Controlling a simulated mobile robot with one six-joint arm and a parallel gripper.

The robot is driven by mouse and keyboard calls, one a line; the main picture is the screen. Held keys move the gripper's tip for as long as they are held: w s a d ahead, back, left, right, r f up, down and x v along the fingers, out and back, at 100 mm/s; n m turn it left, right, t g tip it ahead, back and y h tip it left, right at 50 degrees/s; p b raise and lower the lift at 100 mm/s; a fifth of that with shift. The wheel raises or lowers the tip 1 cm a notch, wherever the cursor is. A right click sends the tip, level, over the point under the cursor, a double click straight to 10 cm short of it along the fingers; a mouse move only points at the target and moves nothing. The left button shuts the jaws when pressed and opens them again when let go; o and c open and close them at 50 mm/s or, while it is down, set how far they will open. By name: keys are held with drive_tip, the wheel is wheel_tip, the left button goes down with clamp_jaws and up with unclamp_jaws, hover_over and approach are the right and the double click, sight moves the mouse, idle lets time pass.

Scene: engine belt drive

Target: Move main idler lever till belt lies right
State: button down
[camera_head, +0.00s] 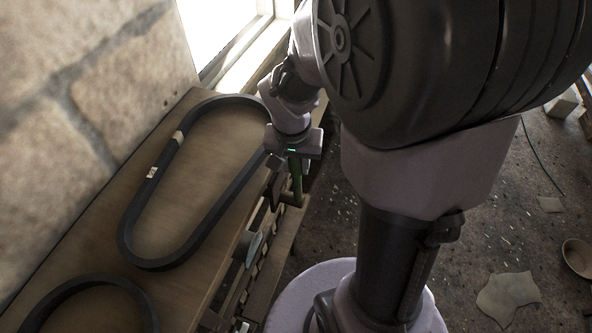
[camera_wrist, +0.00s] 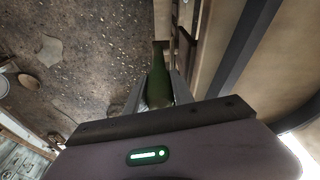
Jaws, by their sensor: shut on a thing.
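A green lever (camera_head: 296,178) stands at the bench's right edge, partly covered by my gripper. My gripper (camera_head: 292,190) is shut on it. In the wrist view the green lever (camera_wrist: 157,85) lies between the two fingers of my gripper (camera_wrist: 157,98). A dark belt (camera_head: 187,239) forms a long loop on the wooden bench, with pale marks on its left run. Part of its right run is hidden behind my arm. A dark band also shows at the right of the wrist view (camera_wrist: 243,50). I cannot tell what the lever's lower end joins.
A second dark loop (camera_head: 92,281) is cut off at the lower left of the bench (camera_head: 195,300). A stone wall (camera_head: 90,110) borders the bench on the left. The floor at right holds a flat pale scrap (camera_head: 508,297) and a bowl (camera_head: 578,258).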

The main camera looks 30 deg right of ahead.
drive_tip(key=shift+s+a, duration=0.1)
drive_tip(key=shift+a, duration=0.05)
drive_tip(key=c, duration=1.1)
unclamp_jaws()
wheel_tip(320, 180, up, 17)
drive_tip(key=s+a+p, duration=0.2)
drive_tip(key=p, duration=0.3)
drive_tip(key=shift+s+a+p, duration=0.15)
drive_tip(key=shift+p, duration=0.25)
